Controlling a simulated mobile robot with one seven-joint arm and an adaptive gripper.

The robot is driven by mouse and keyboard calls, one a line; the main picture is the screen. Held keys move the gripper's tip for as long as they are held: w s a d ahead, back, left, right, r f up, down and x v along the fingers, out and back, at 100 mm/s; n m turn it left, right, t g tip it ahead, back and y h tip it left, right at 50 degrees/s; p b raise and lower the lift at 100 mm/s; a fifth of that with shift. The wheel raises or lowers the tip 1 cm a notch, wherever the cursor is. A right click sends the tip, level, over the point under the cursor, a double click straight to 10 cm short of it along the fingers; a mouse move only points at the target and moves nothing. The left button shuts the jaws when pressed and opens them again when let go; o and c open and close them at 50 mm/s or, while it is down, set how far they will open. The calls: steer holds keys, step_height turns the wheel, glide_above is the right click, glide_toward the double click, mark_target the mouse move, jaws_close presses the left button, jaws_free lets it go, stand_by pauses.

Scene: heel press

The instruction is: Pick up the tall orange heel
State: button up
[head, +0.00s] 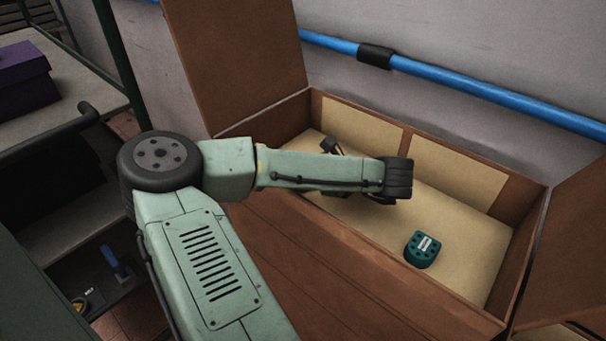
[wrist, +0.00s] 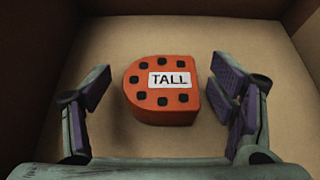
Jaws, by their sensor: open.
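The tall orange heel (wrist: 160,97) lies on the floor of a box in the wrist view. It is D-shaped, with black dots around its top and a white label reading TALL. My gripper (wrist: 168,100) is open, with one purple-padded finger to the left of the heel and one to the right. Neither finger appears to touch it. In the head view my arm reaches into the box, and the orange heel is hidden behind it. My gripper's fingers are mostly hidden there too.
The brown box (head: 524,240) has raised walls and open flaps. A teal heel (head: 422,250) with a white label lies on its floor, right of my arm. A blue pipe (head: 455,77) runs along the wall behind. A purple box (head: 25,75) stands on a shelf at left.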

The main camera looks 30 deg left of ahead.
steer(key=shift+c, duration=0.4)
steer(key=c, duration=1.3)
